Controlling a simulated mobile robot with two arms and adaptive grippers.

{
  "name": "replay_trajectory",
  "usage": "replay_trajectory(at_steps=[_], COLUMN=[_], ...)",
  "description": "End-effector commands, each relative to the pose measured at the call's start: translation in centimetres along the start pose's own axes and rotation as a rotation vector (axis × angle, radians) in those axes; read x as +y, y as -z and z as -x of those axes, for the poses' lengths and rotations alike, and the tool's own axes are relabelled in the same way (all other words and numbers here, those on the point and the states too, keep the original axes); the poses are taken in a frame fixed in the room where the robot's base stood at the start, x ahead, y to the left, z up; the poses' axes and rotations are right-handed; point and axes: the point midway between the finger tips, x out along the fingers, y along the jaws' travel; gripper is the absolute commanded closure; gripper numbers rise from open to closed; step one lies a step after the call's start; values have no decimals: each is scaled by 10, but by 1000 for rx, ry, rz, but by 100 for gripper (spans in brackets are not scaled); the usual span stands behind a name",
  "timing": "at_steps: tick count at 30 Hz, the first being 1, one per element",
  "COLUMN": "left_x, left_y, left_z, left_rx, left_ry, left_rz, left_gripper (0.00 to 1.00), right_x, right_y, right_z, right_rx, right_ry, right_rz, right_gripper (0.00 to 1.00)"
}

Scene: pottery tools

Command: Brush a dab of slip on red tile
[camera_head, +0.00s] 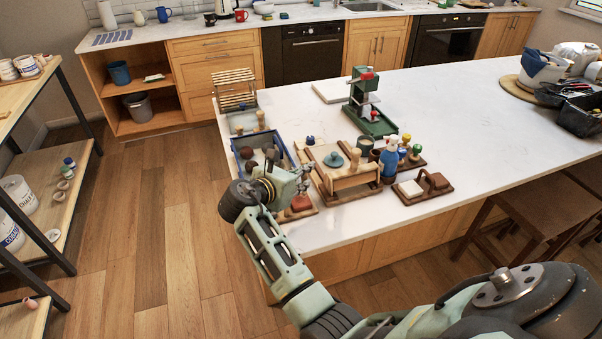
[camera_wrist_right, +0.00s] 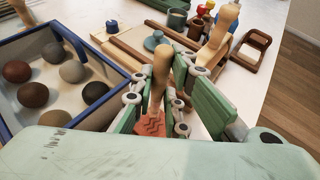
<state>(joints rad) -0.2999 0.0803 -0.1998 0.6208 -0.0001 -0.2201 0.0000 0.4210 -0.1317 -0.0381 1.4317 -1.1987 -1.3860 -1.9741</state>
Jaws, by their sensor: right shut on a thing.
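My right gripper (camera_head: 303,178) is over the near left corner of the white counter. In the right wrist view its fingers (camera_wrist_right: 166,98) are closed around the upright wooden handle (camera_wrist_right: 161,65) of a tool. The red tile (camera_wrist_right: 151,127), with a zigzag pattern, is directly below the handle; in the head view the red tile (camera_head: 301,203) lies on a small wooden board. The tool's lower end is hard to make out, so I cannot tell whether it touches the tile. No slip is clearly visible. My left gripper is in neither view.
A blue-rimmed tray (camera_wrist_right: 18,105) of clay balls is left of the gripper. The counter's middle (camera_head: 455,115) is clear.

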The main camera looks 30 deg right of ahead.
Motion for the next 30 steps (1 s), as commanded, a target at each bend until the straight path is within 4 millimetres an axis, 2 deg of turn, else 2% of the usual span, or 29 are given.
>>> replay_trajectory(at_steps=[30], left_x=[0], left_y=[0], left_z=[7], left_rx=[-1], left_ry=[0], left_rz=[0], left_gripper=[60], right_x=[-2], right_y=[2], right_z=[-3], right_rx=[2], right_ry=[2], right_rz=[3], right_gripper=[100])
